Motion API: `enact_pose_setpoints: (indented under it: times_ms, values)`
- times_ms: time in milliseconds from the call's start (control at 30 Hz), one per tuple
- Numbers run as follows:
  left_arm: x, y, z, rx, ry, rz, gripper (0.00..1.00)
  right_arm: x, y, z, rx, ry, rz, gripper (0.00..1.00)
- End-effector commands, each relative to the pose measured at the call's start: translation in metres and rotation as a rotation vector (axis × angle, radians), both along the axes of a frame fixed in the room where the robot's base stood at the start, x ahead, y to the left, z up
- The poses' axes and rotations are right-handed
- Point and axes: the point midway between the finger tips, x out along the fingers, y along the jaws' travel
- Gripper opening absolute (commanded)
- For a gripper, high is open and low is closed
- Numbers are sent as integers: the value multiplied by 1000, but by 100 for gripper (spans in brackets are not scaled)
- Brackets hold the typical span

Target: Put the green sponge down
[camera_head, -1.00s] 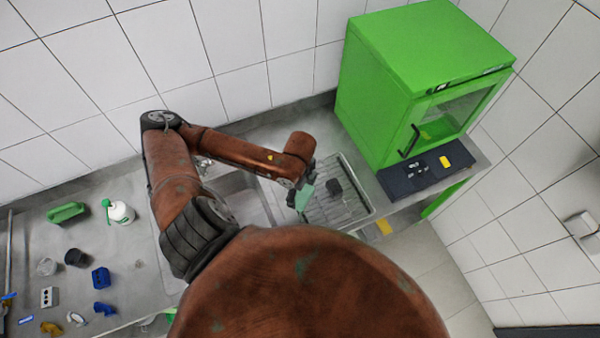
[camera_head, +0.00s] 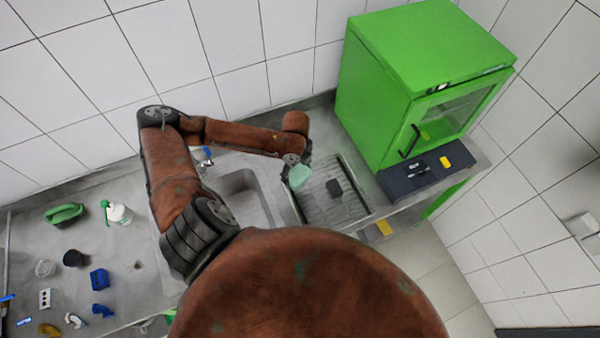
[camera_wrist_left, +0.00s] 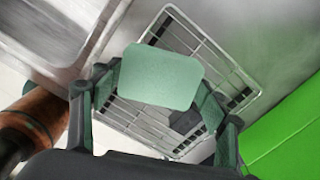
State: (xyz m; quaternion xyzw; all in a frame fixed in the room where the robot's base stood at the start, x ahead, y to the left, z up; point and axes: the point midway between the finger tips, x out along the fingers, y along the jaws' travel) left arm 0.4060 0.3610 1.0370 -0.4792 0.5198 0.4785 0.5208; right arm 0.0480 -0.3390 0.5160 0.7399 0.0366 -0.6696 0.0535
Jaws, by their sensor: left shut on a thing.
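The pale green sponge (camera_head: 299,177) is held by my left gripper (camera_head: 297,166) over the left part of the wire drying rack (camera_head: 350,210) in the head view. In the left wrist view the sponge (camera_wrist_left: 160,77) sits between the two fingers of my left gripper (camera_wrist_left: 157,100), which are shut on it. The rack (camera_wrist_left: 217,62) shows behind and below the sponge. The gap between sponge and rack is hard to judge. My right gripper is in no view.
A dark block (camera_head: 334,187) lies on the rack. The sink basin (camera_head: 240,190) is to the left. A green cabinet (camera_head: 410,80) stands to the right of the rack. Several small parts, a green-capped bottle (camera_head: 118,213) and a green object (camera_head: 64,213) lie on the left counter.

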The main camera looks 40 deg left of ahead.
Motion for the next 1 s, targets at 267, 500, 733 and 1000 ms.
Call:
enact_pose_setpoints:
  times_ms: [267,500,733,1000]
  values:
    - [29,11,-44,-1,6,0,37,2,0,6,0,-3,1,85]
    - [38,15,-63,-1,7,-1,37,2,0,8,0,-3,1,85]
    - [38,16,-85,-1,5,-1,37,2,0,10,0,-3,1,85]
    - [38,16,-86,-1,5,-1,37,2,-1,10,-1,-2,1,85]
